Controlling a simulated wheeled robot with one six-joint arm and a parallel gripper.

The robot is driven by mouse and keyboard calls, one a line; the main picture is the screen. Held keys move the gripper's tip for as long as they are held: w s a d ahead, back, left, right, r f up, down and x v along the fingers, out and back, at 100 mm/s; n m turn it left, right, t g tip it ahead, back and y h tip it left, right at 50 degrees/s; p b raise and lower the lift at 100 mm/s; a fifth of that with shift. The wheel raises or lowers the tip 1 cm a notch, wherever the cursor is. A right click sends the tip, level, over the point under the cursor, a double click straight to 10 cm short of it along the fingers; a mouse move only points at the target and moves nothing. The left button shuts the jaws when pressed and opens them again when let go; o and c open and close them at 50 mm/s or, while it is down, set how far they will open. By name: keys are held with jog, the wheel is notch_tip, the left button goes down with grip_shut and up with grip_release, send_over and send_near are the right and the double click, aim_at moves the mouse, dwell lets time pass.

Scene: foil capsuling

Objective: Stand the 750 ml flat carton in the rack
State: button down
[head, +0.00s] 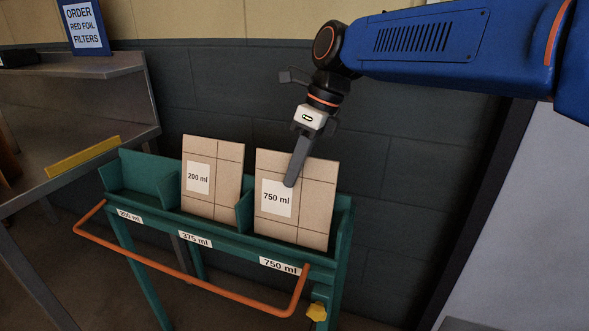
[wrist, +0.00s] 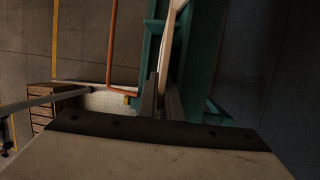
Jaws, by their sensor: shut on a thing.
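The 750 ml flat carton (head: 312,199) is a tan panel with a white "750 ml" label. It stands nearly upright, slightly tilted in the head view, in the right compartment of the green rack (head: 143,170), above the "750 ml" tag. The rack's front wall hides its bottom edge, so I cannot tell if it rests on the floor of the compartment. My gripper (head: 293,177) is shut on its upper part, one finger showing across its face. In the wrist view the carton (wrist: 174,35) shows edge-on at the fingers (wrist: 162,97).
A 200 ml carton (head: 215,190) stands in the middle compartment, above the "375 ml" tag. The left compartment, tagged "200 ml", is empty. An orange rail (head: 190,270) runs along the rack's front. A metal bench (head: 75,110) stands left; a dark block wall is behind.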

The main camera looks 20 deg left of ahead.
jog(key=c, duration=1.9)
grip_release()
jog(key=shift+o, duration=0.2)
